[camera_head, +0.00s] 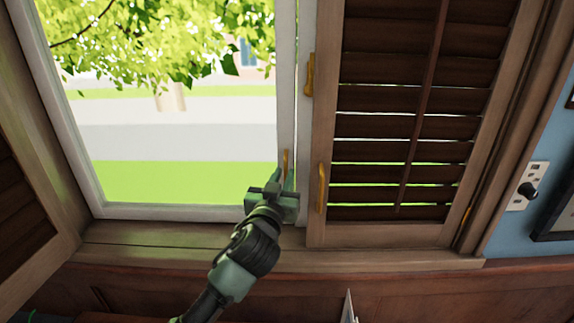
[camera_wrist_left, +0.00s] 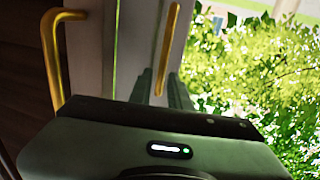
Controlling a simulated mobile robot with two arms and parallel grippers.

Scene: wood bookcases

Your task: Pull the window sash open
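The window sash (camera_head: 287,85) is a white frame around a pane that shows the garden. Its slim yellow handle (camera_head: 285,162) is on the right-hand stile. My left gripper (camera_head: 279,180) is at the lower part of this handle. In the left wrist view, the handle (camera_wrist_left: 168,45) runs down between the two dark fingers (camera_wrist_left: 160,88), which are spread with a gap between them. Whether they touch the handle I cannot tell. My right gripper is not in view.
A dark louvred shutter (camera_head: 390,130) stands right of the sash, with a yellow handle (camera_head: 322,188) low on its edge. Another yellow handle (camera_head: 309,75) sits higher up. A wooden sill (camera_head: 170,240) runs below. An outlet (camera_head: 526,186) is on the blue wall.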

